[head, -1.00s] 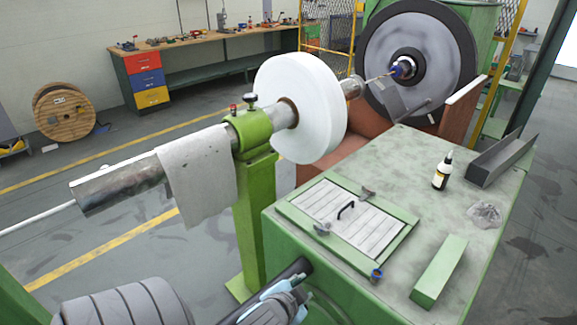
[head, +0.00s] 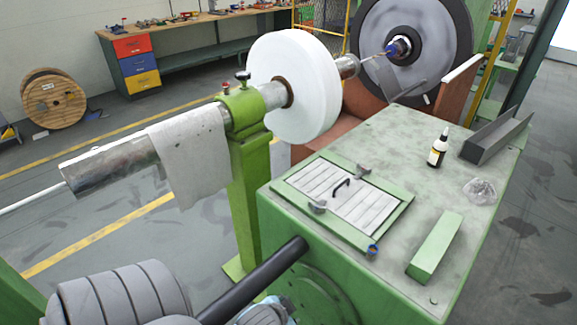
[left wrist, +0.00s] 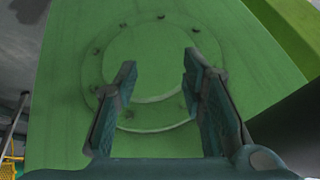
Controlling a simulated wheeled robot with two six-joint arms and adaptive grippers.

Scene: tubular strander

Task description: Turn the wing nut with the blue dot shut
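The wing nut with the blue dot (head: 373,249) sits at the front corner of the framed hatch (head: 386,227) on the green cabinet top. Two grey wing nuts without a visible blue dot are at the hatch's left corner (head: 318,206) and far edge (head: 363,169). My left gripper (head: 265,314) is partly seen at the bottom edge of the head view, low in front of the cabinet and away from the wing nut. In the left wrist view its fingers (left wrist: 157,72) are apart with nothing between them, facing a round bolted green flange (left wrist: 150,55). My right gripper is out of view.
A black bar (head: 255,282) sticks out beside my left gripper. On the cabinet top are a bottle (head: 437,152), a clear crumpled bag (head: 480,190), a green block (head: 436,246) and a grey channel (head: 497,135). A white reel (head: 295,90) stands behind left.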

